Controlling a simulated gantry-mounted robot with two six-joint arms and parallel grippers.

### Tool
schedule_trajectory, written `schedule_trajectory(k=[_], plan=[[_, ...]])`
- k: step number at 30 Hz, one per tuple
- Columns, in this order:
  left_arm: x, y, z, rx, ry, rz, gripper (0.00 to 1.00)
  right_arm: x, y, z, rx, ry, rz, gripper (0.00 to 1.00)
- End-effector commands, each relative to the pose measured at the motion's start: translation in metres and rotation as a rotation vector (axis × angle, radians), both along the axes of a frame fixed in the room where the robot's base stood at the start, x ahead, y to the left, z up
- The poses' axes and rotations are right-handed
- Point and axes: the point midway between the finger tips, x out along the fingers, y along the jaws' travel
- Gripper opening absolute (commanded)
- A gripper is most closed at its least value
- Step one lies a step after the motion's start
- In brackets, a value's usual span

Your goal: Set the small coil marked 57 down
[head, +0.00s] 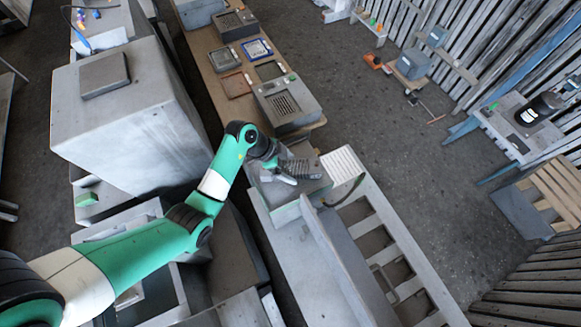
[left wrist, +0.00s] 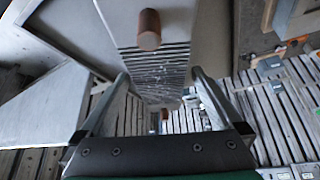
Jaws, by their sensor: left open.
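My left gripper (head: 284,174) is at the end of the green and white arm, low over a grey block with a ribbed top (head: 306,169). In the left wrist view its two fingers (left wrist: 160,84) are spread apart, with nothing clearly held between them. A pale ribbed piece (left wrist: 155,66) lies beyond and between the fingers, and a brown cylinder (left wrist: 149,30) sits on it. I cannot read a 57 on anything, so I cannot tell which piece is the small coil. My right gripper is not in view.
A long bench (head: 205,63) behind the gripper carries a grey vented box (head: 286,103) and several flat trays. A large pale cabinet (head: 130,110) stands to the left. A slatted pale frame (head: 385,235) runs at the right front. Open floor (head: 385,125) lies to the right.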

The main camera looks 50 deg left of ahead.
Motion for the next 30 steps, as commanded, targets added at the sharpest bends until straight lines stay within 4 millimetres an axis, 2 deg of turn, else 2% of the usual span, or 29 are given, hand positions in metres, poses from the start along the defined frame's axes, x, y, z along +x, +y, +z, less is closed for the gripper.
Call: schedule_trajectory(k=[8,11,25,30], plan=[[0.0030,-0.0025,-0.0064,0.001,-0.001,-0.001,1.00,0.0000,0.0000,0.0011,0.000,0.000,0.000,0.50],[0.0029,-0.0025,-0.0062,0.001,-0.001,-0.001,0.86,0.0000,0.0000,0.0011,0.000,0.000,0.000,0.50],[0.0028,-0.0024,-0.0061,0.000,-0.002,0.000,0.01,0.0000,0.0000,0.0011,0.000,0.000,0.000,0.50],[0.0035,-0.0023,-0.0050,0.001,-0.003,-0.001,0.00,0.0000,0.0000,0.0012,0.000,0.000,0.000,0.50]])
